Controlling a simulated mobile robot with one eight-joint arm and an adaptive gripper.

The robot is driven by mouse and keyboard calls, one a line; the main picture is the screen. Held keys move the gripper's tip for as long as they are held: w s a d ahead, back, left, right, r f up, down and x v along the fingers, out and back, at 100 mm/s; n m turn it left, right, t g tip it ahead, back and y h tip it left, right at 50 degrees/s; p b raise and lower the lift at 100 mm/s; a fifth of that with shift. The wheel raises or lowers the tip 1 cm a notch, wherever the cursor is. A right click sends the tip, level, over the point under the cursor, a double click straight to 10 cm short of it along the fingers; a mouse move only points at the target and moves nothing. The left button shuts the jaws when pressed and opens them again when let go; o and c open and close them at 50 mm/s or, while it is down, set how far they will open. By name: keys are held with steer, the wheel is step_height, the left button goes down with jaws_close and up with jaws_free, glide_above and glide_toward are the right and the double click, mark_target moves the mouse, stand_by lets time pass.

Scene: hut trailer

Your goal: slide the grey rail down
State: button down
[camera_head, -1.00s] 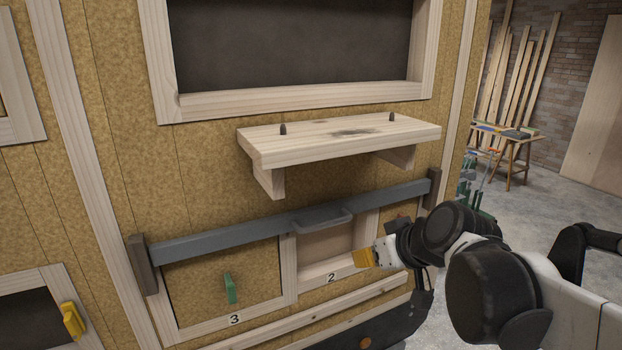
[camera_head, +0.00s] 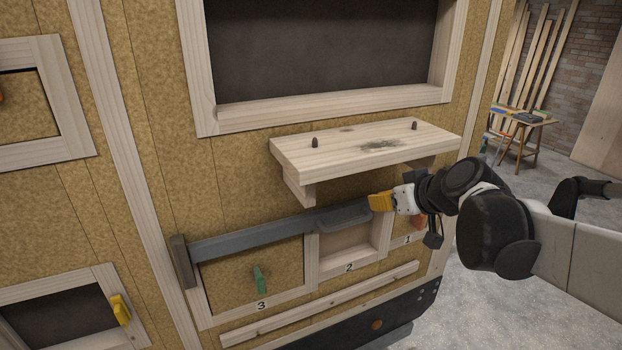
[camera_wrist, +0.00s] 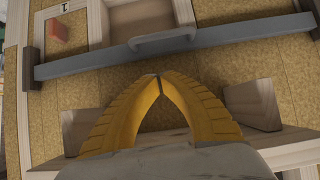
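The grey rail (camera_head: 240,241) runs across the wall above the numbered compartments. Its left end meets a brown upright bracket (camera_head: 183,262); its right part is hidden behind my arm. A grey handle (camera_head: 345,217) sits on the rail above compartment 2. My gripper (camera_head: 376,202) has yellow fingers and is by the handle's right end, near rail height. In the wrist view, the fingertips (camera_wrist: 158,76) meet with nothing between them. The rail (camera_wrist: 230,59) and handle (camera_wrist: 165,40) show beyond the tips. I cannot tell whether the fingers touch the rail.
A wooden shelf (camera_head: 360,151) with two dark pegs juts out just above the rail. Below are compartment 3 with a green latch (camera_head: 260,279), open compartment 2 (camera_head: 350,243), and compartment 1 with a red latch (camera_head: 418,222). A wooden strip (camera_head: 320,305) runs beneath.

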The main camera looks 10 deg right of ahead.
glide_toward(345, 214)
steer(key=w+r, duration=0.2)
steer(key=f, duration=0.1)
steer(key=w+f, duration=0.1)
steer(key=a+f, duration=0.1)
steer(key=shift+w+f+p, duration=0.2)
steer(key=shift+p, duration=0.15)
steer(key=shift+f, duration=0.5)
step_height(345, 214, down, 5)
steer(key=b, duration=0.4)
steer(key=shift+r, duration=0.25)
